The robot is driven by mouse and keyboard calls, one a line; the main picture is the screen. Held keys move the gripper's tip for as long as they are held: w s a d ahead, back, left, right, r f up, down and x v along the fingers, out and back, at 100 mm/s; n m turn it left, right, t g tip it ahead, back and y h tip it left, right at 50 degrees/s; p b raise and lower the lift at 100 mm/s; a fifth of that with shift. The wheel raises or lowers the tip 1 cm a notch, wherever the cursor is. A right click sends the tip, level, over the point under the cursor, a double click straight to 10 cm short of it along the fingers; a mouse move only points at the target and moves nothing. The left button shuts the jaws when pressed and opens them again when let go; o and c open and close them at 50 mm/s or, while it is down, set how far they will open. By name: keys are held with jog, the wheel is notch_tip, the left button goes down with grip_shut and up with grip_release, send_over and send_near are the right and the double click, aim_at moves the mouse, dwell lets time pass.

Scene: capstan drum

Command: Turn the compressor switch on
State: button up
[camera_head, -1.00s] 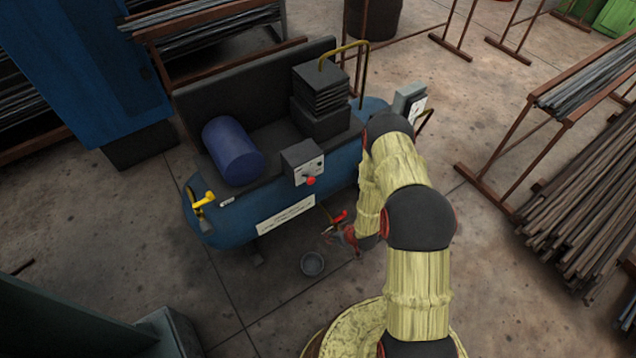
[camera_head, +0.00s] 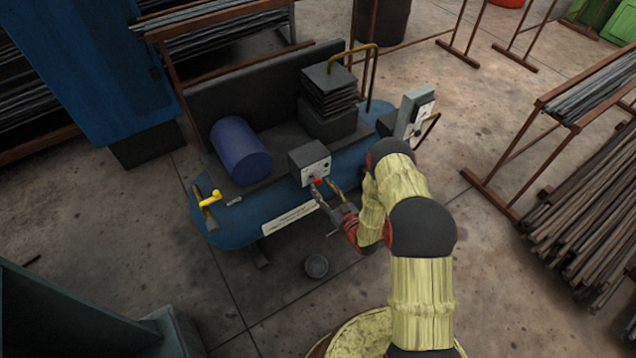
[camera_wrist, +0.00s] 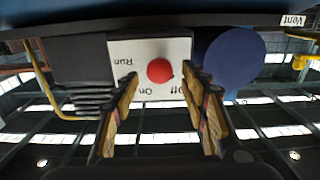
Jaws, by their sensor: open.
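The blue compressor (camera_head: 225,231) stands on the floor, with a dark switch box (camera_head: 306,155) on its front side. The box's white panel (camera_wrist: 124,52) carries the words Run, On and Off, upside down in the wrist view. The red switch knob (camera_wrist: 159,70) sits on that panel; in the head view it is a small red spot (camera_head: 318,181). My gripper (camera_head: 328,194) is open just in front of the knob. In the wrist view my gripper's fingers (camera_wrist: 158,100) spread either side of the knob, which looks free between them. Contact cannot be told.
A blue motor cylinder (camera_head: 240,151) and a finned black block (camera_head: 328,95) sit on the compressor. A yellow-handled valve (camera_head: 209,198) is at its left end. Metal racks (camera_head: 540,130) stand to the right, with bare floor between.

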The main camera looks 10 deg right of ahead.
aim_at(319, 183)
jog(key=shift+b+x, duration=0.3)
jog(key=shift+x, duration=1.65)
jog(key=shift+c, duration=0.3)
jog(key=c, duration=1)
